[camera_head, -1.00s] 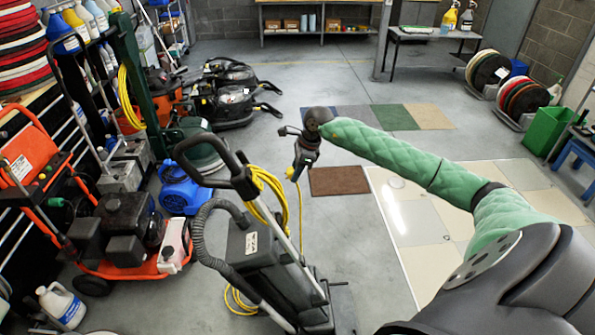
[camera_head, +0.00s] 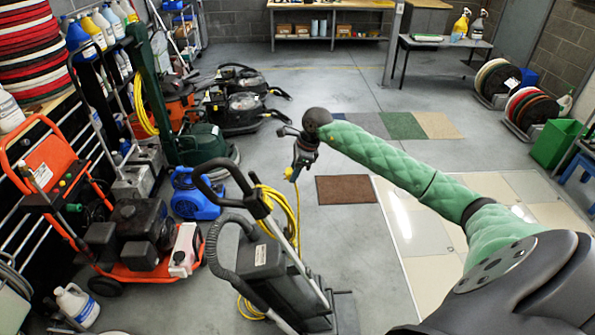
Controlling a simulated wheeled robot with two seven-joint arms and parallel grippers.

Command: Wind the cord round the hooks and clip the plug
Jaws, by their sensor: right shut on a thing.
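An upright black floor machine (camera_head: 268,274) with a looped handle stands at the lower centre. Yellow cord (camera_head: 276,212) hangs in loops on the upper part of its handle. The hooks are too small and covered to make out. More cord lies low beside the machine's base. My right gripper (camera_head: 297,164) is to the right of and above the handle top, apart from it. It is shut on the yellow plug (camera_head: 291,173), with cord running down from it towards the machine. The clip cannot be made out. My left gripper is out of view.
An orange pressure washer (camera_head: 130,255) and a blue blower (camera_head: 192,195) stand to the left. A white jug (camera_head: 75,305) is at the lower left. A brown mat (camera_head: 345,189) and pale floor panels (camera_head: 425,240) lie to the right. Open floor lies behind.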

